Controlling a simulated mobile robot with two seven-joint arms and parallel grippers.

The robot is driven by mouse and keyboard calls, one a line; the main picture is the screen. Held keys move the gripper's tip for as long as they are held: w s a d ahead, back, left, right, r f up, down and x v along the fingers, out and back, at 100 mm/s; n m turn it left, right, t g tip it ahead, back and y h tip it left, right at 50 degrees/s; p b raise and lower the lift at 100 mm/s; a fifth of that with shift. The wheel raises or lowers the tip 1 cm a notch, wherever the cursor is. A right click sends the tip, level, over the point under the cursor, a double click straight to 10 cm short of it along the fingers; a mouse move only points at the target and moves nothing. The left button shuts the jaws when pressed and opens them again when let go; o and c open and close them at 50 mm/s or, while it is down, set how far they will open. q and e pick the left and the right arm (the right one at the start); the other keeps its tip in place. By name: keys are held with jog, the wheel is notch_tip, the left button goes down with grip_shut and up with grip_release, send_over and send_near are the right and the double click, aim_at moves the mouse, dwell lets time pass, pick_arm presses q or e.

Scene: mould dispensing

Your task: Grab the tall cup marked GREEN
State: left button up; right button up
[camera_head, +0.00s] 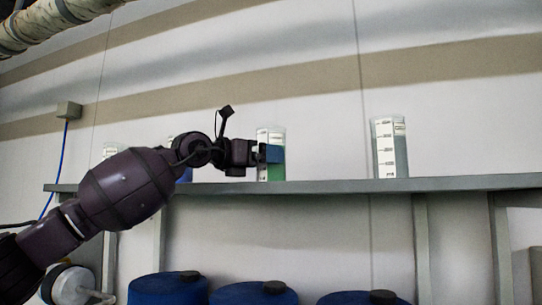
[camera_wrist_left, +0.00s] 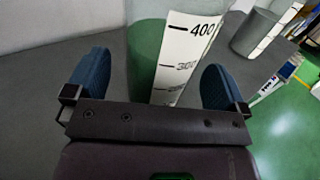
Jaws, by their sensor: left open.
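A tall clear cup with green contents (camera_head: 272,171) and a white measuring scale stands upright on the grey shelf (camera_head: 450,184). No word GREEN can be read on it. My left gripper (camera_head: 268,153) reaches in from the left at the cup's mid-height, a blue finger hiding part of it. In the left wrist view the cup (camera_wrist_left: 146,55) stands between the two spread blue fingers of my left gripper (camera_wrist_left: 155,75). Gaps show on both sides, so the gripper is open around the cup, not clamped. The cup's base is hidden there. My right gripper is not in view.
A similar cup with grey contents (camera_head: 391,155) stands farther right on the shelf. A cup with blue contents (camera_head: 187,174) and another cup (camera_head: 112,149) are partly hidden by my left arm. Blue drums (camera_head: 168,290) stand below. The shelf between green and grey cups is clear.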

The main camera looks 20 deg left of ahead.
pick_arm(q)
jog(key=shift+p+x, duration=0.3)
jog(key=shift+x, duration=0.9)
jog(key=shift+s, duration=0.1)
jog(key=shift+c, duration=0.2)
jog(key=c, duration=1)
jog(key=shift+r, duration=0.1)
jog(key=shift+c, duration=0.6)
